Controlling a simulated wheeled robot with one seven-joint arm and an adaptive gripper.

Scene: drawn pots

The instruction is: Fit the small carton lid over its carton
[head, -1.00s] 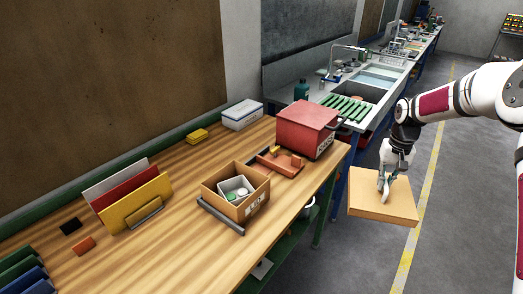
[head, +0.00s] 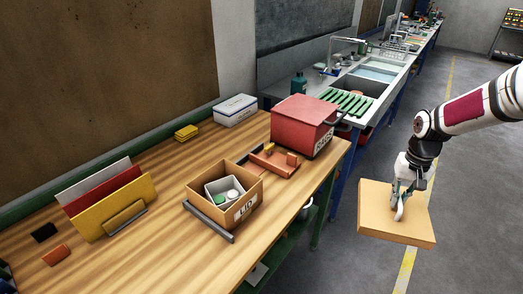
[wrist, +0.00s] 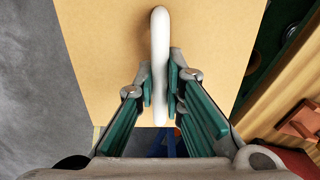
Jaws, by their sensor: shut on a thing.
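The carton (head: 251,193) is an open brown box with a printed label on the wooden bench. Inside it is a grey inner box (head: 213,189) with green and white round things. The carton lid (head: 374,208) is a flat tan slab with an upright white handle (wrist: 160,55). My gripper (head: 398,200) is shut on that handle and holds the lid roughly level in the air, over the floor beyond the bench's right edge. The lid also fills the upper wrist view (wrist: 100,45), with a green-padded finger on each side of the handle. The lid's underside is hidden.
A dark grey bar (head: 208,223) lies along the carton's front. A red box (head: 298,124) and an orange-red tray (head: 260,166) stand behind it, towards the bench's right edge. Upright folders (head: 105,200) stand to the left. Bare bench top (head: 165,245) lies left of the carton.

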